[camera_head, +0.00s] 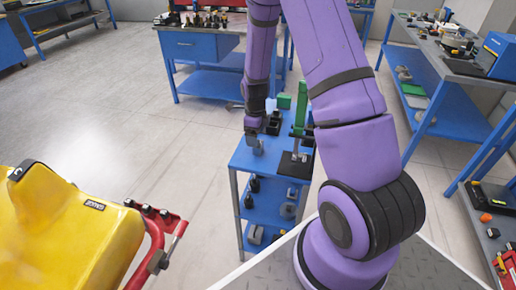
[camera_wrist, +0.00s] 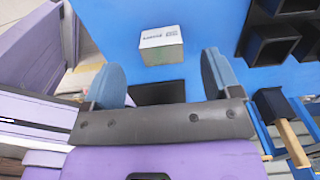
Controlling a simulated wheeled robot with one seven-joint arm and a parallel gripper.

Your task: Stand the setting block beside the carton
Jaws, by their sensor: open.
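My gripper (camera_head: 256,146) is low over the blue cart top at its left side. In the wrist view its two blue-grey fingers (camera_wrist: 161,70) stand wide apart with nothing gripped. A small block (camera_wrist: 162,48) with a pale printed face and a grey-green side sits on the blue surface, just beyond the fingertips and roughly centred between them. I cannot tell whether it is the setting block or the carton. No second such piece can be made out for certain. In the head view my gripper and arm hide much of this spot.
The blue cart (camera_head: 240,160) also holds black open holders (camera_wrist: 281,40), a green upright stand (camera_head: 301,105) and a dark plate (camera_head: 295,165). A wooden-handled tool (camera_wrist: 285,125) is at right in the wrist view.

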